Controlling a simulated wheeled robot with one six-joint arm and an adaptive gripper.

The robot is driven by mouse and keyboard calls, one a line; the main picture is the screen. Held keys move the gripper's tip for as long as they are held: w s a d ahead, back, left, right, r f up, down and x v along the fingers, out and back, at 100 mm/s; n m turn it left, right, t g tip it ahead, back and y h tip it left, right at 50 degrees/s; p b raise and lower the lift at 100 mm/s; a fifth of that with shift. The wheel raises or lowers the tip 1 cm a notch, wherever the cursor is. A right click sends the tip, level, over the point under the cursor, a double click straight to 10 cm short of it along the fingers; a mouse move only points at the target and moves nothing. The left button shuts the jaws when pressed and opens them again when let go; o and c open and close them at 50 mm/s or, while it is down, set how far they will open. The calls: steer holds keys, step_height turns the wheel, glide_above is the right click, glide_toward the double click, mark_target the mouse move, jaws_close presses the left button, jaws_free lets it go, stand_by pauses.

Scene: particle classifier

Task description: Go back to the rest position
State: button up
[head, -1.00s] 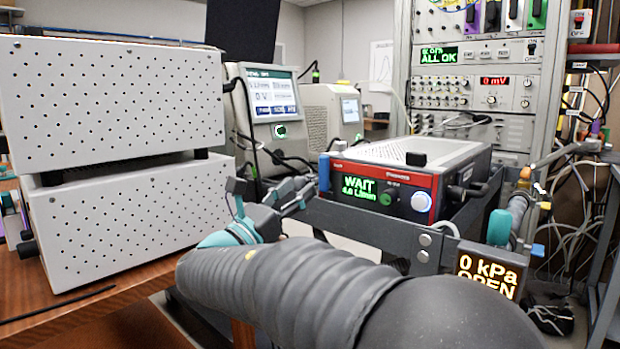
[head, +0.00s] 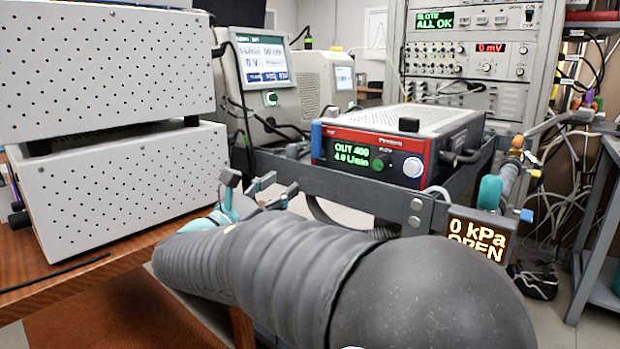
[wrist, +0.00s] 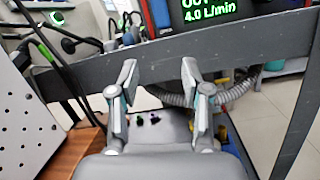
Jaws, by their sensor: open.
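My gripper (wrist: 162,105) is open and empty in the wrist view, its two fingers apart in front of a dark grey frame bar (wrist: 230,50). In the head view my gripper (head: 245,192) shows small, partly hidden behind my grey ribbed arm, left of the red-fronted instrument (head: 375,158). That instrument's green display reads "OUT 400" and "4.0 L/min", and a round white button glows on its front. Its lower front edge also shows at the top of the wrist view (wrist: 212,14).
White perforated boxes (head: 130,190) are stacked on a wooden bench (head: 90,270) at left. A panel reading "0 kPa OPEN" (head: 477,237) hangs on the frame at right. A ribbed hose (wrist: 175,96) runs behind the fingers. An instrument rack (head: 470,75) stands at the back.

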steer(key=s+d+f+m+g+y, duration=0.2)
steer(key=s+d+f+m+g, duration=0.2)
steer(key=f, duration=0.2)
steer(key=s+d+f+m+g+y+p, duration=0.1)
steer(key=s+d+f+m+g+y, duration=0.2)
steer(key=f, duration=0.4)
steer(key=s+d+f+m+g+y, duration=0.1)
steer(key=s+d+f+m+g, duration=0.3)
steer(key=s+d+f+m, duration=0.15)
steer(key=s+d+f+m+g+y+p, duration=0.1)
steer(key=s+d+m+y, duration=0.15)
steer(key=s+m, duration=0.3)
steer(key=s+d+m+g+y+p, duration=0.1)
steer(key=s+d+m+y+p, duration=0.1)
steer(key=s+m+y, duration=0.3)
steer(key=s+d+r+m+t+h+p, duration=0.1)
steer(key=s+d+r+m+t, duration=0.1)
steer(key=s+d+r+m, duration=0.1)
steer(key=s+d+r, duration=0.1)
steer(key=s+d, duration=0.1)
steer(key=d, duration=0.1)
steer(key=shift+d+r, duration=0.35)
steer(key=shift+d, duration=0.05)
